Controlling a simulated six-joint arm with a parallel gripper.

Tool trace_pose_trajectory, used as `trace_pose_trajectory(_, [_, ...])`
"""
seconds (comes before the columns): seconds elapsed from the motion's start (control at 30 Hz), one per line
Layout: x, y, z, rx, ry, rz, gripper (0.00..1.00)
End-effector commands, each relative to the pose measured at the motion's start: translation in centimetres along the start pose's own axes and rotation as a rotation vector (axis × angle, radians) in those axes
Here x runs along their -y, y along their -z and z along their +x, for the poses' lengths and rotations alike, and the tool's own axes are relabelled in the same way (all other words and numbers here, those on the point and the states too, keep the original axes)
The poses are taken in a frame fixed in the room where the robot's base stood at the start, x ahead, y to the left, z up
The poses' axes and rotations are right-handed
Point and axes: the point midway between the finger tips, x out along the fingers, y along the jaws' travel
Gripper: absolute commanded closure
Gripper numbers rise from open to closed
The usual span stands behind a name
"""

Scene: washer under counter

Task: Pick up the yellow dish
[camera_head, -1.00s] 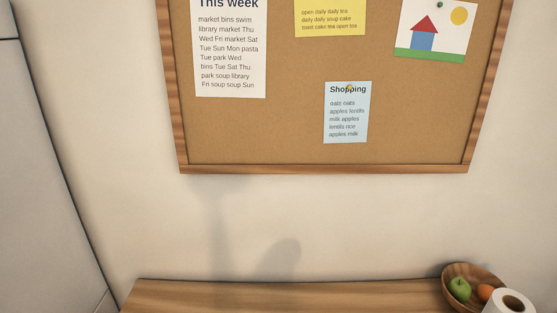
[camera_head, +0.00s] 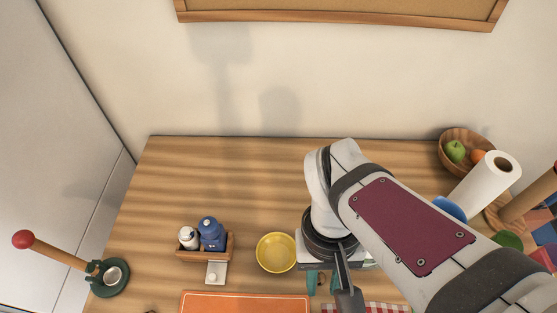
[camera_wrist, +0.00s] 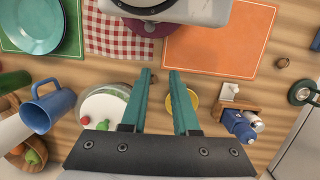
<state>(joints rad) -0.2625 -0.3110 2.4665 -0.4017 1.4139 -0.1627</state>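The yellow dish (camera_head: 276,252) is a small round bowl, upright on the wooden counter, and looks empty in the head view. In the wrist view the yellow dish (camera_wrist: 194,99) shows partly, behind one finger. My gripper (camera_wrist: 160,72) has two teal fingers with a clear gap between them and nothing held. In the head view my arm comes in from the right, and the gripper is just right of the dish, mostly hidden under the wrist.
A wooden caddy (camera_head: 206,254) with bottles stands close left of the dish. An orange mat (camera_head: 245,304) lies in front of it. A blue mug (camera_wrist: 42,111), paper roll (camera_head: 485,182) and fruit bowl (camera_head: 466,146) are to the right. The counter behind the dish is clear.

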Motion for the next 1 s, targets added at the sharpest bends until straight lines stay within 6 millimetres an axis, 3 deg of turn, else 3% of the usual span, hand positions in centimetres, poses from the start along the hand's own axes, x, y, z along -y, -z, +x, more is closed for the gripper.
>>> trace_pose_trajectory(0.03, [0.8, 0.8, 0.8, 0.074, -0.131, -0.254, 0.71])
trace_pose_trajectory(0.17, [4.3, 4.1, 3.1, 0.26, -0.549, -1.005, 0.71])
trace_pose_trajectory(0.3, [11.9, 6.1, 7.2, 0.484, -1.08, -1.747, 0.71])
trace_pose_trajectory(0.4, [16.7, 5.6, 10.3, 0.624, -1.414, -2.079, 0.71])
trace_pose_trajectory(0.5, [19.4, 4.7, 12.5, 0.715, -1.63, -2.238, 0.71])
trace_pose_trajectory(0.6, [20.0, 4.9, 13.4, 0.751, -1.712, -2.287, 0.71])
trace_pose_trajectory(0.9, [15.8, 11.5, 15.0, 0.757, -1.706, -2.289, 0.71])
trace_pose_trajectory(1.0, [15.2, 12.8, 15.3, 0.753, -1.707, -2.288, 0.71])
